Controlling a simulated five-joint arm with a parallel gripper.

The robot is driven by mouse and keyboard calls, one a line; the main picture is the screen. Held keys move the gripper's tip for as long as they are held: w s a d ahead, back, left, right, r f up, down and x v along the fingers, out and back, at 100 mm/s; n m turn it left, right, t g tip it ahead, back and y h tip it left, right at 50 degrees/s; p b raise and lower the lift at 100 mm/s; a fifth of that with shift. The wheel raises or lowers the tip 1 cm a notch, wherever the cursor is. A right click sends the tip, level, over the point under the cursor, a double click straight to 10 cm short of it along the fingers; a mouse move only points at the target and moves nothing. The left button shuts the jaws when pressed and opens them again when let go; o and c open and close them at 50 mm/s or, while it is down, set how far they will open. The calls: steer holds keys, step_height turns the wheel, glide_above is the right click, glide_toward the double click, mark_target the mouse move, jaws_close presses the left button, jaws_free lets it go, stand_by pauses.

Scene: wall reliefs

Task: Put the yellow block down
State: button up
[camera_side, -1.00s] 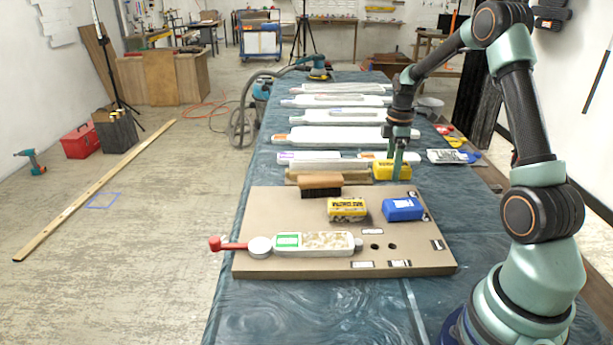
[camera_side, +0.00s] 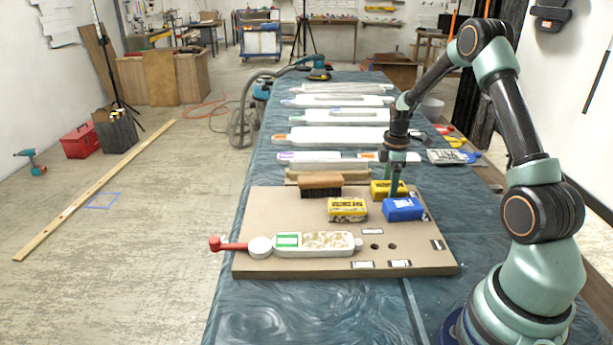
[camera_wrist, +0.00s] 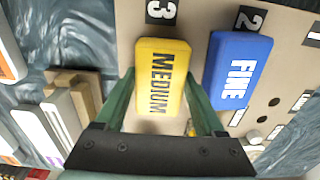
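The yellow block (camera_side: 385,187) is marked MEDIUM in the wrist view (camera_wrist: 162,78). My gripper (camera_side: 396,185) points down over the board's back right part, its fingers on both sides of this block and closed against it; the fingers also show in the wrist view (camera_wrist: 160,82). The block is at or just above the brown board (camera_side: 290,215); I cannot tell if it touches. In the side view the blue block hides part of its front. A label 3 (camera_wrist: 162,11) lies beyond it in the wrist view.
The blue block marked FINE (camera_side: 402,209) sits close in front of the yellow one. A second yellow block (camera_side: 347,209) and a brown brush (camera_side: 320,186) are to the left. A long piece with a red handle (camera_side: 314,244) lies at the board's front.

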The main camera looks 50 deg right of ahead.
steer(key=shift+o, duration=1.4)
steer(key=shift+r, duration=0.15)
step_height(320, 180, up, 12)
steer(key=a+r+m+t, duration=0.1)
steer(key=a+r+m, duration=0.1)
steer(key=a+r, duration=0.4)
steer(key=s+a+r+m+t, duration=0.1)
steer(key=s+a+m+t, duration=0.1)
steer(key=a, duration=0.8)
steer(key=s+a+r+m+t, duration=0.2)
steer(key=s+a+m, duration=0.3)
steer(key=a, duration=0.6)
steer(key=shift+s+r+t, duration=0.15)
steer(key=shift+s+t, duration=0.15)
steer(key=shift+s, duration=0.7)
